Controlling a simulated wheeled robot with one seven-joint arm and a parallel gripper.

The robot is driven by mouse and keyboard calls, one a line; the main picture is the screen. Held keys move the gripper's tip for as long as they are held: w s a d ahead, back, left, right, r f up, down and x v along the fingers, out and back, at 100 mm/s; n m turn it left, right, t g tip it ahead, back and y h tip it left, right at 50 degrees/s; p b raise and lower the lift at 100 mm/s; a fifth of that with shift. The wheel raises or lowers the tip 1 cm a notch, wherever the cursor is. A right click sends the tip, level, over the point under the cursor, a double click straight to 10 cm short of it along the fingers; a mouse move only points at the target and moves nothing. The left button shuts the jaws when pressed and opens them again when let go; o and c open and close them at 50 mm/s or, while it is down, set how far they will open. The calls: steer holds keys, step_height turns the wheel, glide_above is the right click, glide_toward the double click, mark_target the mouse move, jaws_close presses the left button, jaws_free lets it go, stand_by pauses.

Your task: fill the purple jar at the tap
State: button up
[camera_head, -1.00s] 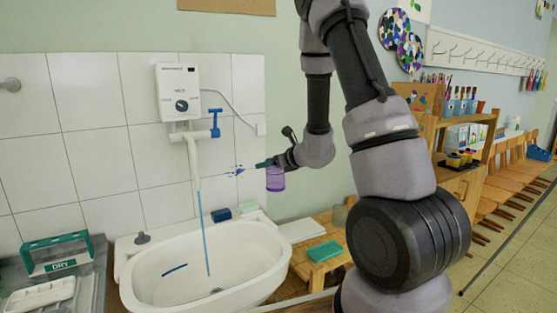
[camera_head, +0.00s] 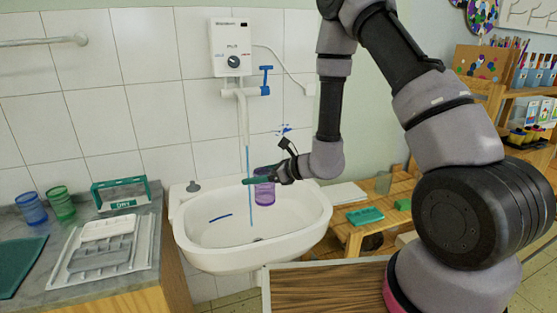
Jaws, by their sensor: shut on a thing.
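The purple jar (camera_head: 264,190) is a see-through cup held upright above the right part of the white basin (camera_head: 195,258). My gripper (camera_head: 262,179) is shut on the jar near its rim, reaching in from the right. The tap (camera_head: 244,95) has a white spout under the wall heater (camera_head: 231,48) and a blue lever (camera_head: 265,80). A thin blue stream of water (camera_head: 249,170) falls from the spout into the basin. In this view the jar is just right of the stream. I cannot tell whether any water enters it or how full it is.
A grey counter left of the basin holds blue (camera_head: 31,208) and green (camera_head: 60,203) cups, a green-framed DRY rack (camera_head: 121,194) and a pale tray (camera_head: 103,245). A wooden bench (camera_head: 350,225) with a green sponge (camera_head: 365,216) stands to the right.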

steer(key=w+a, duration=0.3)
steer(key=w, duration=0.4)
steer(key=shift+a+f, duration=0.2)
steer(key=shift+a, duration=0.1)
steer(key=shift+w, duration=0.1)
stand_by(0.6)
steer(key=w+a, duration=0.2)
steer(key=w, duration=0.5)
stand_by(0.6)
steer(key=shift+w, duration=0.1)
stand_by(4.9)
